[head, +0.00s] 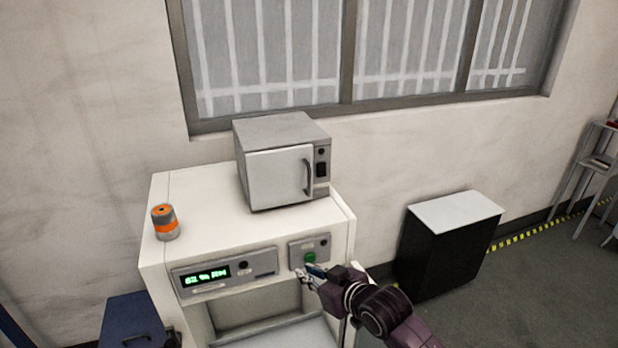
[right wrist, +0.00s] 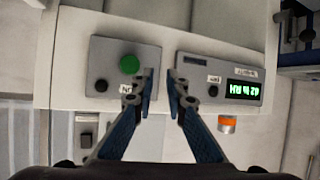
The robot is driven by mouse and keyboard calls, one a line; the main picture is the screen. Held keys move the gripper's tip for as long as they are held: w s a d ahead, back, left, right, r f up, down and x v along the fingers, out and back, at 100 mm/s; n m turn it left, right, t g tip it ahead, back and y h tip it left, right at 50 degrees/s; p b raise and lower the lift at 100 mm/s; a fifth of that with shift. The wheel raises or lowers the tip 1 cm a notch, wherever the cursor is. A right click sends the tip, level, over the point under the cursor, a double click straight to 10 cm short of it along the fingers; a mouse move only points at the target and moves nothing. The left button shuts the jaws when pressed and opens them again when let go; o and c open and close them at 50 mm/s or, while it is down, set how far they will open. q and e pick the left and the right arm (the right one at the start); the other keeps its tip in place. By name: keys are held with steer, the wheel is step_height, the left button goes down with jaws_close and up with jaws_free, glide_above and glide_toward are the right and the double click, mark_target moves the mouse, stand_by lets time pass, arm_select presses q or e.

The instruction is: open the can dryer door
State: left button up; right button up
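A grey box-shaped oven-like unit (head: 275,178) stands on the white cabinet. Its front door is shut, with a dark vertical handle at the right edge. Which unit is the can dryer is not labelled legibly. The cabinet front (head: 160,285) carries a small panel with a green button (head: 310,257). The button also shows in the right wrist view (right wrist: 129,64). My right gripper (head: 308,273) is in front of this panel, just below the button. In the right wrist view its fingers (right wrist: 160,80) are apart and empty. Contact with the button cannot be told. My left gripper is not in view.
A grey can with an orange band (head: 165,223) stands on the cabinet top at left. A display panel (head: 225,272) with green digits is left of the button panel. Below is an open recess (head: 260,305). A black cabinet (head: 445,245) stands at right, with open floor beyond.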

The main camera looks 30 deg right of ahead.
mark_target(309, 192)
steer(key=w+d+r+m+t+h, duration=0.1)
steer(key=w+d+r+t, duration=0.3)
steer(key=r, duration=0.4)
steer(key=w+d+r+m+t, duration=0.1)
steer(key=w+d+r, duration=0.2)
steer(key=d+r, duration=0.4)
steer(key=w+p, duration=0.1)
steer(key=w, duration=0.1)
steer(key=w+p, duration=0.1)
steer(key=w, duration=0.2)
steer(key=w+a, duration=0.1)
steer(key=w, duration=0.1)
steer(key=shift+w+a+r+p, duration=0.1)
steer(key=shift+w+r+p, duration=0.05)
steer(key=shift+r+p, duration=0.25)
steer(key=shift+w, duration=0.1)
steer(key=shift+c, duration=0.4)
jaws_close()
steer(key=shift+n, duration=0.3)
